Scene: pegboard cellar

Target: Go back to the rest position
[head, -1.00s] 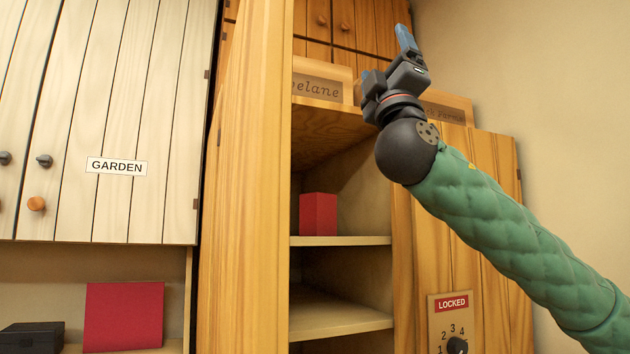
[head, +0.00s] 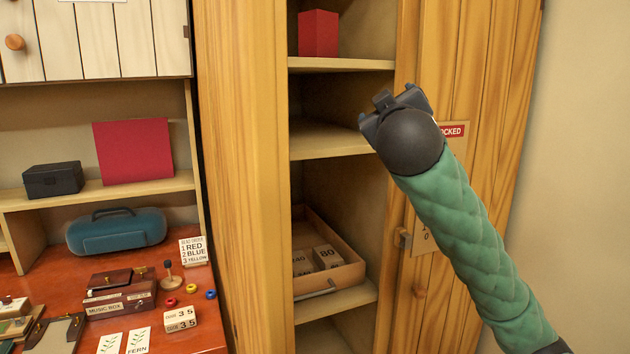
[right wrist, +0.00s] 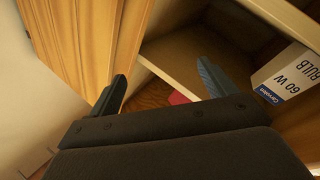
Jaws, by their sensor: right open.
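My right gripper (right wrist: 161,82) is open and empty, with its two fingers spread apart in the right wrist view. In the head view my right arm, in a green quilted sleeve, reaches up in front of the open wooden cabinet (head: 240,150). My left gripper is not in either view.
A red box (head: 318,33) stands on an upper cabinet shelf (head: 330,142). A tray (head: 347,276) with weight-like blocks sits lower. In the right wrist view a bulb box (right wrist: 288,75) is right of the fingers. The cluttered desk (head: 215,335) lies left.

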